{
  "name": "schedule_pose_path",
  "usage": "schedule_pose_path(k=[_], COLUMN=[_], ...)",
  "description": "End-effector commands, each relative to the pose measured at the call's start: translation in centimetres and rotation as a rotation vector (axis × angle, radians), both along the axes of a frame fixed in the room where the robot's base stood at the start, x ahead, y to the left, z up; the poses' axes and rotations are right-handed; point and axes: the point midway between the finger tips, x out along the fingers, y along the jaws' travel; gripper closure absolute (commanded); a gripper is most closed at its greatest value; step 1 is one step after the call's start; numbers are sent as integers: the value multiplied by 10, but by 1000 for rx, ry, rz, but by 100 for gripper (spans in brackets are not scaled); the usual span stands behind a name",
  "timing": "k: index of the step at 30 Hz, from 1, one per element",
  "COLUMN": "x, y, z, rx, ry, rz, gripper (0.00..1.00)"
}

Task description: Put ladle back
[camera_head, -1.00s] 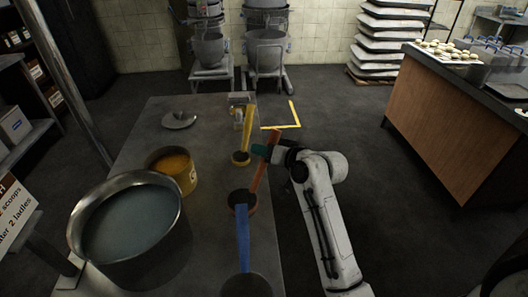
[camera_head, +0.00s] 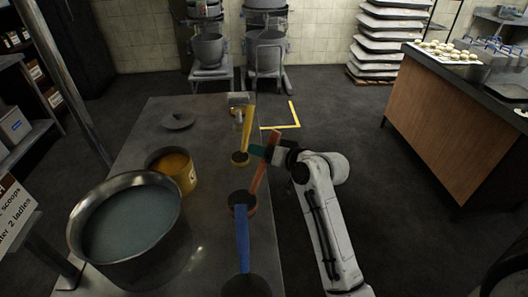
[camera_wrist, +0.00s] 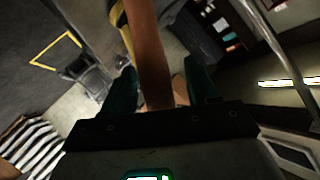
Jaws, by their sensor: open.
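Several ladle-like tools with coloured handles stand along the right side of the table. The orange-handled ladle (camera_head: 259,176) has its dark cup end low on the table and its handle slanting up to the right. The blue-handled one (camera_head: 242,242) is nearer, and the yellow-handled one (camera_head: 246,130) is farther back. My gripper (camera_head: 258,151) is open at the upper part of the orange handle. In the wrist view, the green fingers of my gripper (camera_wrist: 160,80) stand on either side of the orange-brown handle (camera_wrist: 149,55). Contact with the handle cannot be told.
A large metal pot (camera_head: 125,262) and a yellow tub (camera_head: 185,177) stand on the left of the table (camera_head: 150,135). A wooden counter (camera_head: 450,125) is at the right. The floor between table and counter is clear.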

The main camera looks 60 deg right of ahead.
Motion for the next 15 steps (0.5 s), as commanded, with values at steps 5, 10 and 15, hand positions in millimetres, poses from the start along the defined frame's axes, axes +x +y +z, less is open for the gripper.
schedule_pose_path(k=[5, 10, 15], x=[-28, -62, -89], y=[5, 12, 18], z=[8, 20, 29], rx=[-2, -1, 0], ry=[1, 1, 2], rz=[-4, -3, -2], gripper=[41, 41, 41])
